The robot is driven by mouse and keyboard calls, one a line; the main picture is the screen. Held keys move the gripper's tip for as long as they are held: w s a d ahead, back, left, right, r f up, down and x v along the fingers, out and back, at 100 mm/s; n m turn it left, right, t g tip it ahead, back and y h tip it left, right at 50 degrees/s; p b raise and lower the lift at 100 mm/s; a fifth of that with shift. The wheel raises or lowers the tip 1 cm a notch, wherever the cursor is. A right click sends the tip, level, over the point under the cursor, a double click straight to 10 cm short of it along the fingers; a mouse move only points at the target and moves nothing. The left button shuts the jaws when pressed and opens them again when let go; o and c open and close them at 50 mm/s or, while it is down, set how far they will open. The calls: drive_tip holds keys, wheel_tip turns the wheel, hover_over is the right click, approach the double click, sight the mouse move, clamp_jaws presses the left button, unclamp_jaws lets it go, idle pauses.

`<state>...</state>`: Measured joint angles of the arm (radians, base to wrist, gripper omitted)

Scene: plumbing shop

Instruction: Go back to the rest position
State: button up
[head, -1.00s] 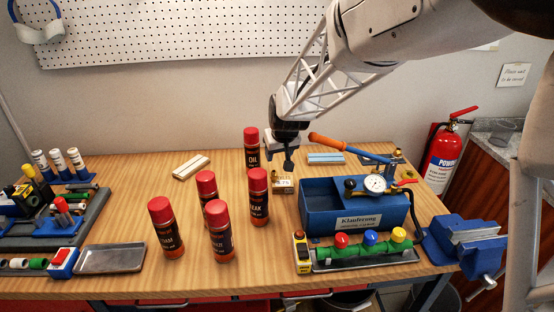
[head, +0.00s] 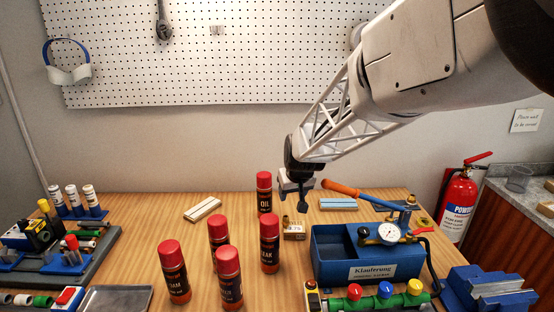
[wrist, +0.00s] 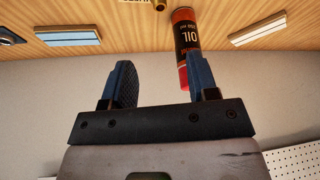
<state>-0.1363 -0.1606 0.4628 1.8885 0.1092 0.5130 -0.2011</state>
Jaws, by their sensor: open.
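My gripper (head: 303,192) hangs above the back of the workbench (head: 150,215), beside the oil can. In the wrist view my gripper (wrist: 163,85) has its two dark blue fingers well apart with nothing between them. The red-capped oil can (head: 264,192) stands upright just left of the gripper in the head view. It also shows in the wrist view (wrist: 187,38), partly behind one finger.
Several red-capped spray cans (head: 228,275) stand in the middle. A blue pressure-test pump (head: 365,255) with an orange lever is at the right, near a blue vise (head: 490,290). A fire extinguisher (head: 459,200) is beyond. A pegboard (head: 250,60) covers the back wall.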

drive_tip(key=s+d+r+m+t, duration=0.1)
drive_tip(key=s+d+r, duration=0.1)
drive_tip(key=r, duration=0.4)
drive_tip(key=s+d+r+t, duration=0.1)
drive_tip(key=s+r, duration=0.2)
drive_tip(key=r, duration=0.2)
drive_tip(key=s+d+f+g, duration=0.1)
drive_tip(key=s+d, duration=0.1)
drive_tip(key=s, duration=0.9)
drive_tip(key=s+d+f+m+g+h, duration=0.1)
drive_tip(key=s+d+f, duration=0.1)
drive_tip(key=s, duration=1)
drive_tip(key=s+d+f+m+g, duration=0.1)
drive_tip(key=s+d, duration=0.3)
drive_tip(key=s, duration=0.8)
drive_tip(key=shift+f+g, duration=0.6)
drive_tip(key=shift+f, duration=0.1)
drive_tip(key=shift+o, duration=0.4)
